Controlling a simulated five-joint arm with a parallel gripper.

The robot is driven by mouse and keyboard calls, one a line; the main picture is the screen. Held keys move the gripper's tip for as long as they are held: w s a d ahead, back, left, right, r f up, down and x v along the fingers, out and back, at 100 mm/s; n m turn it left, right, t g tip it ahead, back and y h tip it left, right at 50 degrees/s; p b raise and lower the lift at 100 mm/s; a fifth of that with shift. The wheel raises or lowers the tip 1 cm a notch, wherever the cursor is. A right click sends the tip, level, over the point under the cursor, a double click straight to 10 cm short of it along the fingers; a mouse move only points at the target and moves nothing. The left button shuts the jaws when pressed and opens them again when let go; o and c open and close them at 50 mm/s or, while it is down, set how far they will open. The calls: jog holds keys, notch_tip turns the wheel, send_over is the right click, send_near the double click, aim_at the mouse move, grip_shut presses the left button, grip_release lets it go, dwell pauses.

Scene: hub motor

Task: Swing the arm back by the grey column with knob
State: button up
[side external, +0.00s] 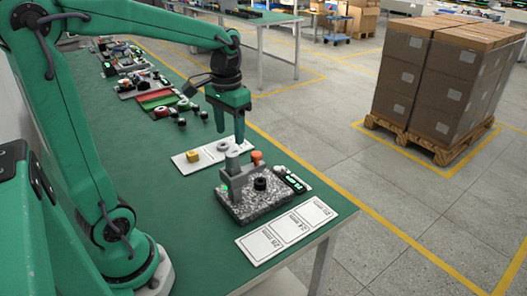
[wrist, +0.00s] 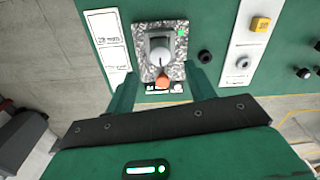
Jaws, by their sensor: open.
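A grey column (side external: 232,176) with a lighter rounded top stands on a speckled stone plate (side external: 250,207). An orange knob (side external: 257,157) sits beside the column's top. My gripper (side external: 231,137) is open and empty, pointing down just above the column. In the wrist view, my gripper (wrist: 162,88) has its fingers spread on either side of the orange knob (wrist: 163,82), with the grey column top (wrist: 160,48) beyond. I cannot tell that anything is touched.
White labelled cards (side external: 288,231) lie at the table's front edge. A white strip (side external: 207,158) holds a yellow block (side external: 193,156) and a grey ring (side external: 223,146). A dark device with green lights (side external: 291,180) lies right of the plate.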

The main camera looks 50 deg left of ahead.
aim_at(231, 154)
jog(key=shift+f, duration=0.1)
jog(key=shift+f, duration=3.8)
grip_shut()
